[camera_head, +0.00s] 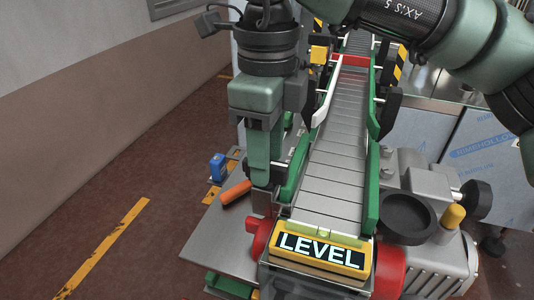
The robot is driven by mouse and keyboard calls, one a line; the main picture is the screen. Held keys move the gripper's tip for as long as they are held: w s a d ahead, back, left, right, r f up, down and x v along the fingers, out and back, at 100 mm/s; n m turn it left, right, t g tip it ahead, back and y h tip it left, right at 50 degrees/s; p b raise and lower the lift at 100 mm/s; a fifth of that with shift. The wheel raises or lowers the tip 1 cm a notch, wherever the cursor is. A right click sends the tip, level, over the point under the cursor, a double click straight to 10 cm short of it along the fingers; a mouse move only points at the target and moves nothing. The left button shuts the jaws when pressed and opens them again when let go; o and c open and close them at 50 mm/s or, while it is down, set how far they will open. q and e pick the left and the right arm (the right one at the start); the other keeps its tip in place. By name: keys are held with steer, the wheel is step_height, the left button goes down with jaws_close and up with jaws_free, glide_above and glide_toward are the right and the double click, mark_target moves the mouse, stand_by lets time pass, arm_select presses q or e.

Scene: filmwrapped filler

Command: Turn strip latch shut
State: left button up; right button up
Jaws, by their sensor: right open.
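My right gripper (266,182) points down along the left side of the slatted conveyor (334,172). Its jaws are open, but they overlap from this angle and the gap between them is hidden. An orange handle (235,192) sticks out to the left, close beside the fingertips. It may be the strip latch's grip; the part it joins is hidden behind my gripper, and I cannot tell whether they touch. My left gripper is out of view.
Green side rails (372,185) line the conveyor, with a red crosspiece (351,60) farther up. A yellow LEVEL sign (320,250) stands at the near end. A black round dish (406,215) and machinery are at right. Open floor (130,160) lies left.

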step_height(320, 180, up, 8)
steer(key=shift+f, duration=0.25)
